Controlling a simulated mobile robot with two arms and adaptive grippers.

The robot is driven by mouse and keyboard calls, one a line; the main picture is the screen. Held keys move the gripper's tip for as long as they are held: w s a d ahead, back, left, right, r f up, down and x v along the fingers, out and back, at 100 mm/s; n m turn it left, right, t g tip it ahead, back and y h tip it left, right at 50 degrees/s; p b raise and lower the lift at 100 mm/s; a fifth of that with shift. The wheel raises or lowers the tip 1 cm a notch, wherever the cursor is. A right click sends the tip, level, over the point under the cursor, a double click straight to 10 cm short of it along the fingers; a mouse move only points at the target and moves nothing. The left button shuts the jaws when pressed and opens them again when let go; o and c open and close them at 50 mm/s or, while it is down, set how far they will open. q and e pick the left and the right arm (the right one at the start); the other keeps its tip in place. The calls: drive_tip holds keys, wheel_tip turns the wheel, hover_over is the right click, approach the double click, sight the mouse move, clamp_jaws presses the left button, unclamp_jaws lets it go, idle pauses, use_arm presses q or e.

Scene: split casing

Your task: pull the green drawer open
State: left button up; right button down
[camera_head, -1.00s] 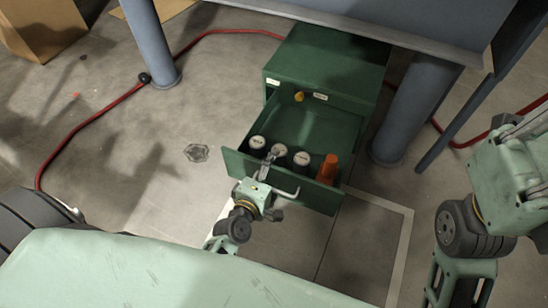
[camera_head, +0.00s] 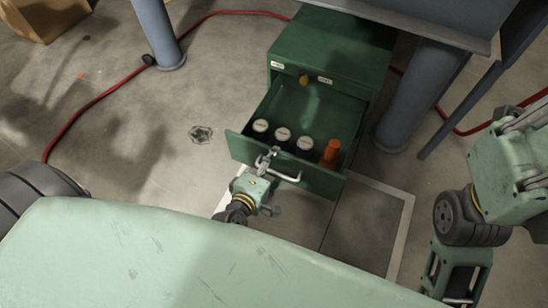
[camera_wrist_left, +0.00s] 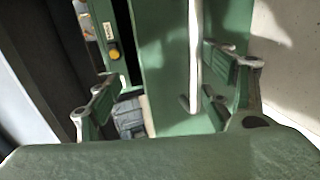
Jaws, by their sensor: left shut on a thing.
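The green drawer (camera_head: 315,181) stands well out of its green cabinet (camera_head: 330,48), under the bench. Several white-capped jars (camera_head: 283,134) and an orange bottle (camera_head: 331,153) stand in it. Its pale bar handle (camera_head: 287,178) runs across the outside of the front and also shows in the left wrist view (camera_wrist_left: 195,60). My left gripper (camera_head: 268,158) is at the left part of the handle, shut on it. In the left wrist view its two fingers (camera_wrist_left: 165,75) lie on either side of the handle. My right gripper is out of view; only my right arm shows.
A blue-grey bench leg (camera_head: 425,95) stands right of the cabinet and another (camera_head: 158,35) stands to the left. A red cable (camera_head: 95,100) lies on the floor. A cardboard box (camera_head: 40,15) is far left. Floor left of the drawer is clear.

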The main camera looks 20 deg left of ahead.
use_arm(q)
drive_tip(key=r, duration=0.2)
drive_tip(key=shift+s+a+r+t, duration=0.1)
drive_tip(key=shift+s+r+t, duration=0.1)
drive_tip(key=shift+r+t, duration=0.15)
drive_tip(key=shift+c, duration=0.6)
drive_tip(key=shift+s+r, duration=0.2)
drive_tip(key=shift+s, duration=0.2)
drive_tip(key=c, duration=0.5)
drive_tip(key=shift+o, duration=0.2)
drive_tip(key=shift+s+a+p, duration=0.15)
drive_tip(key=shift+s+p, duration=0.35)
drive_tip(key=shift+s, duration=1.55)
drive_tip(key=shift+f, duration=0.1)
